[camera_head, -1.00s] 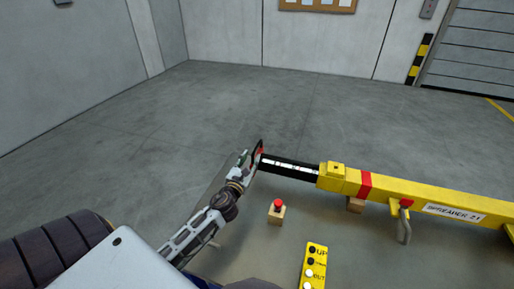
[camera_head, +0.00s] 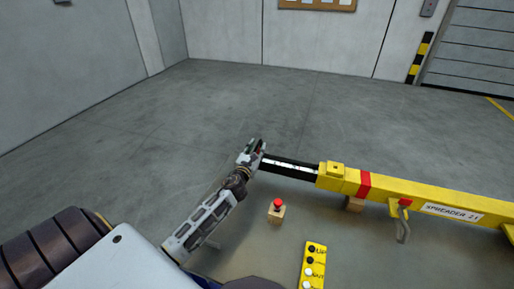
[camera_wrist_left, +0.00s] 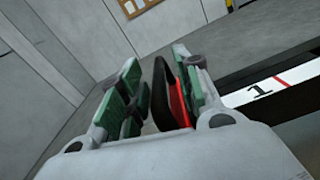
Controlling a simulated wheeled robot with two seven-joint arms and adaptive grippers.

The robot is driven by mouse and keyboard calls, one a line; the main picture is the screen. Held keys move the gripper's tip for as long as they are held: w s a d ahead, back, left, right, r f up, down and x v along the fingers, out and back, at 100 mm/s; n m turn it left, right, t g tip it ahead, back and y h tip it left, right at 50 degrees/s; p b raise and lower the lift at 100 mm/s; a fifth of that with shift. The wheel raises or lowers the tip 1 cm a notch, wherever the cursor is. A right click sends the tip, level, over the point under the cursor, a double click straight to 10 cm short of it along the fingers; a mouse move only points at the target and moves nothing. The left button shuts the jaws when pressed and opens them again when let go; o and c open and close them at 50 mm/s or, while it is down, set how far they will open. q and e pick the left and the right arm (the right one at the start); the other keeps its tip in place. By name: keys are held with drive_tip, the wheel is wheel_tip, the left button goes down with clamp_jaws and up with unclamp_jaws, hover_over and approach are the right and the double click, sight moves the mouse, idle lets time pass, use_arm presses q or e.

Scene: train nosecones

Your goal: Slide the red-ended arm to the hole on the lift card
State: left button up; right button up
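The red-ended arm (camera_head: 290,168) is a black bar with a white scale strip, coming out of the left end of the yellow spreader beam (camera_head: 385,188). The strip shows a "1" in the left wrist view (camera_wrist_left: 262,90). My left gripper (camera_head: 257,148) is at the bar's outer end and hides most of its red end. In the left wrist view the black-and-red end plate (camera_wrist_left: 172,92) stands between the green-padded fingers (camera_wrist_left: 160,92). A gap shows between the plate and the left finger; the plate is close to the right finger. I cannot make out a lift card. My right gripper is out of view.
A red button on a wooden block (camera_head: 277,212) stands below the bar. A yellow button panel (camera_head: 313,266) lies nearer me. A hook (camera_head: 403,225) hangs under the beam. The grey floor beyond is clear.

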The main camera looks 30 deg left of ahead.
use_arm(q)
drive_tip(key=shift+w+a, duration=0.1)
drive_tip(key=shift+w, duration=0.45)
drive_tip(key=shift+c, duration=0.2)
clamp_jaws()
